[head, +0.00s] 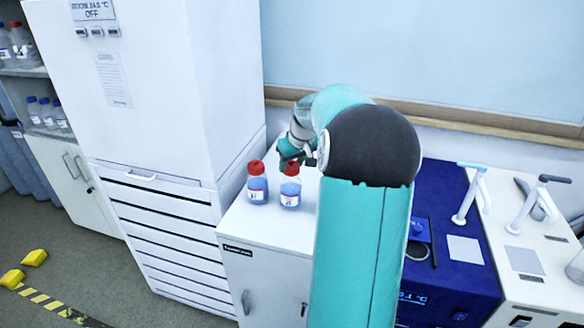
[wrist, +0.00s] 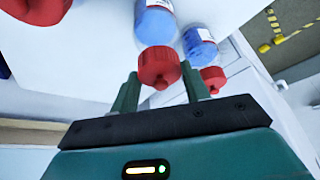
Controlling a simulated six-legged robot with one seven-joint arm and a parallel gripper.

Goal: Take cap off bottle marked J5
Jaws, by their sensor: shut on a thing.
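Two clear bottles with blue liquid, white labels and red caps stand side by side on a white cabinet. The head view shows the left bottle (head: 257,190) standing free and the right bottle (head: 290,194) under my gripper (head: 287,160). In the wrist view, my gripper (wrist: 160,88) has its two fingers on either side of a red cap (wrist: 158,67), shut on it. That cap sits in line with its bottle (wrist: 155,22). The neighbouring bottle (wrist: 200,44) and its red cap (wrist: 213,78) are close beside the right finger. No label marking is legible.
Large red caps (wrist: 36,9) show at the upper left of the wrist view, cut off by the frame. A tall white unit (head: 150,90) stands left of the cabinet top (head: 240,222). A blue instrument (head: 450,240) stands at the right. My arm hides part of the cabinet top.

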